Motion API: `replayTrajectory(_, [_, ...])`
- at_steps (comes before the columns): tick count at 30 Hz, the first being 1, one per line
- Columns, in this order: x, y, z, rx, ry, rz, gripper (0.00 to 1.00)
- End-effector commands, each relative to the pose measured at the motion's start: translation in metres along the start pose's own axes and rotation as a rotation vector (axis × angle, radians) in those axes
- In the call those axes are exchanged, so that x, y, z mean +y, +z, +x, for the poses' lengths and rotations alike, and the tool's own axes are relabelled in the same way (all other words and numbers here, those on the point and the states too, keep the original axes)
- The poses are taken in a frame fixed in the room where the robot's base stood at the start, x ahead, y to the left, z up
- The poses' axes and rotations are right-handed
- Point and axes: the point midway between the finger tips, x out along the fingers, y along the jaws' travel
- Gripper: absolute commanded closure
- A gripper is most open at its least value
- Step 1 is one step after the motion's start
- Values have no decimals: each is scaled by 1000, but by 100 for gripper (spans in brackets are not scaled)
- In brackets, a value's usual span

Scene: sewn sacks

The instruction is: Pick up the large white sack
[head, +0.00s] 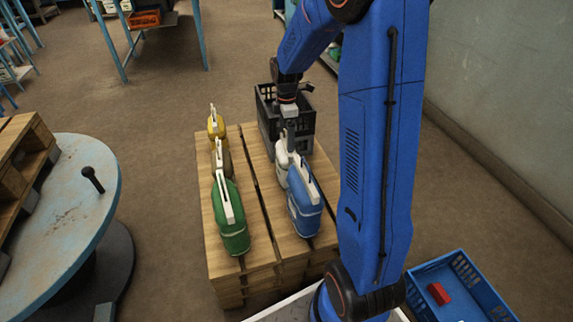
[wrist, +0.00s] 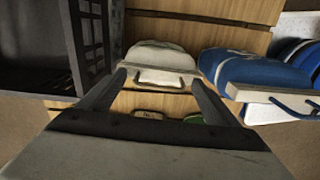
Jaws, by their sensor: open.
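The white sack (head: 282,152) stands on the wooden pallet, in the right-hand row, behind the blue sack. My gripper (head: 290,131) is right above and at its top in the head view and partly hides it. In the wrist view the white sack (wrist: 160,57) with its pale handle strip lies ahead, between the two fingers of my open gripper (wrist: 160,79). I cannot tell whether the fingers touch it.
A blue sack (head: 305,205) stands close in front of the white one. Green (head: 231,220), brown (head: 222,160) and yellow (head: 215,125) sacks form the left row on the pallet (head: 252,182). A black crate (head: 267,112) stands close behind. A blue crate (head: 462,285) lies at lower right.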

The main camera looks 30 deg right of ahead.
Motion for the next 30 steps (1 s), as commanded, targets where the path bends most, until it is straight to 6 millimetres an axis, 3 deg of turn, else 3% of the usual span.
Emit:
replayTrajectory(10, [0,0,8,0,0,0,16])
replayTrajectory(18, [0,0,8,0,0,0,80])
replayTrajectory(21, [0,0,7,0,2,0,100])
replayTrajectory(30, [1,0,3,0,4,0,100])
